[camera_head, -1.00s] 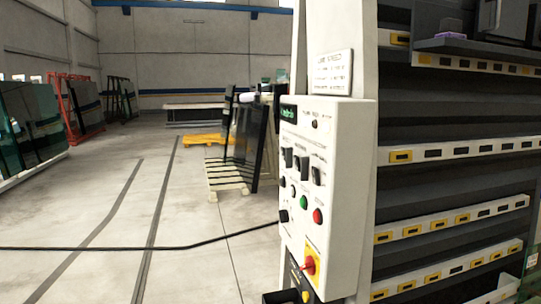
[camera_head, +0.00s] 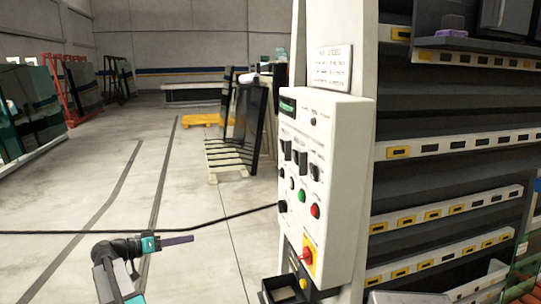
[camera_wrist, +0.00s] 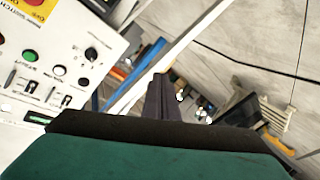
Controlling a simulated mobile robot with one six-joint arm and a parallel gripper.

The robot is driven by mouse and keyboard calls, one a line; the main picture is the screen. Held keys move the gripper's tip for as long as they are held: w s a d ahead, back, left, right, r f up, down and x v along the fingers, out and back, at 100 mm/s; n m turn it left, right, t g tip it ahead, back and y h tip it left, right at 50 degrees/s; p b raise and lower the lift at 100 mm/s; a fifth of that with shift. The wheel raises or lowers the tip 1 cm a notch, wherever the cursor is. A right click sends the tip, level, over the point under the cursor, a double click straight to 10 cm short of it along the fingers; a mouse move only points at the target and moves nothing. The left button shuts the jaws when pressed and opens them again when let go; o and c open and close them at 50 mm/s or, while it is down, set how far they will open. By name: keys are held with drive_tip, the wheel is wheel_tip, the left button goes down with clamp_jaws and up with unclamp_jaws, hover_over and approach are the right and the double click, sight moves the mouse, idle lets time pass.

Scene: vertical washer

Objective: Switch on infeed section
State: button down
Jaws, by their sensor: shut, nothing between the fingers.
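The white control panel (camera_head: 337,150) stands upright on a post right of centre. It carries black selector switches (camera_head: 300,157), a green button (camera_head: 302,196), a red button (camera_head: 316,211), a black knob (camera_head: 283,207) and a red rotary switch on a yellow plate (camera_head: 309,258). The small labels are unreadable, so I cannot tell which control is the infeed section's. My gripper (camera_head: 190,239) is shut and empty, left of the panel and apart from it. In the wrist view the gripper (camera_wrist: 160,92) points past the panel (camera_wrist: 102,22), whose green button (camera_wrist: 29,55) and knob (camera_wrist: 91,53) show.
A slatted machine with white rails (camera_head: 455,146) stands right of the panel. A black box (camera_head: 284,290) sits below it. A glass rack (camera_head: 248,128) stands behind, and a black cable (camera_head: 180,232) crosses the floor.

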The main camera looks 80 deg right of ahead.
drive_tip(key=s+d+r+m+g+y, duration=0.1)
drive_tip(key=s+r+m+g, duration=0.1)
drive_tip(key=s+r, duration=0.3)
drive_tip(key=s+d+r+m+g+y+p, duration=0.1)
drive_tip(key=s+r+m+g, duration=0.2)
drive_tip(key=r, duration=1.1)
drive_tip(key=s+d+r+m+g+y+p, duration=0.1)
drive_tip(key=s+d+r+m+g, duration=0.1)
drive_tip(key=s+r+m, duration=0.4)
wheel_tip(320, 180, up, 4)
drive_tip(key=shift+s+r+g, duration=0.15)
drive_tip(key=shift+s+g, duration=0.15)
drive_tip(key=shift+s, duration=0.55)
drive_tip(key=shift+s+d, duration=0.1)
drive_tip(key=p, duration=0.6)
approach(281, 143)
drive_tip(key=x, duration=0.4)
drive_tip(key=shift+s+d+r, duration=0.15)
drive_tip(key=shift+s+r, duration=0.1)
drive_tip(key=shift+r, duration=0.05)
drive_tip(key=shift+p+x, duration=0.5)
drive_tip(key=shift+x, duration=0.45)
drive_tip(key=shift+f, duration=0.2)
